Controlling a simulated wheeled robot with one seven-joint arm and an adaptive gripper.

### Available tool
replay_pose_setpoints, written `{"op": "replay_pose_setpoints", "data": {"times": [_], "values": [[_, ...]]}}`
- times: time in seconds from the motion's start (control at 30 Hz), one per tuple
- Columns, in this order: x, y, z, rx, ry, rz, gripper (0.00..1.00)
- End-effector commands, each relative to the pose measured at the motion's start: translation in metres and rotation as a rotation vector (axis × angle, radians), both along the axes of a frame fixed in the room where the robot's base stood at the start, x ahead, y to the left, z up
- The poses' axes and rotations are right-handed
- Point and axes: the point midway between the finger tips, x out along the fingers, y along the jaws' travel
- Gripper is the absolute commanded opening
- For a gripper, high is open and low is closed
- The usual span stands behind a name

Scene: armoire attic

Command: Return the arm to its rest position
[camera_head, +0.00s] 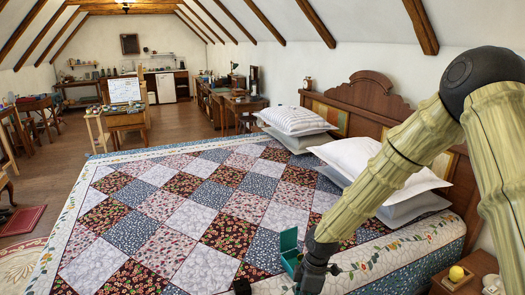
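My arm comes in from the right edge, bends at a dark joint, and reaches down over the near side of the bed (190,215). My gripper (312,280) is dark and sits at the bottom of the picture, above or at the quilt; its fingers are cut off or too small to make out. A small teal box (289,243), seemingly with its lid up, is right beside the gripper's left side. I cannot tell whether the gripper touches it.
Grey and white pillows (350,157) lie by the wooden headboard (372,97), behind my forearm. A nightstand (462,277) with a yellow round thing (456,273) stands at lower right. Desks (240,103) and an easel (125,100) stand farther back.

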Motion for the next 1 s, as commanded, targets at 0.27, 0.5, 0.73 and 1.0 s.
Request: {"op": "replay_pose_setpoints", "data": {"times": [0.27, 0.5, 0.73, 1.0], "values": [[-0.112, -0.003, -0.113, 0.036, 0.128, -0.502, 0.30], [-0.215, -0.034, -0.178, -0.029, 0.172, -0.990, 0.30], [-0.296, -0.081, -0.204, -0.130, 0.121, -1.373, 0.30], [-0.330, -0.108, -0.206, -0.176, 0.063, -1.534, 0.30]]}}
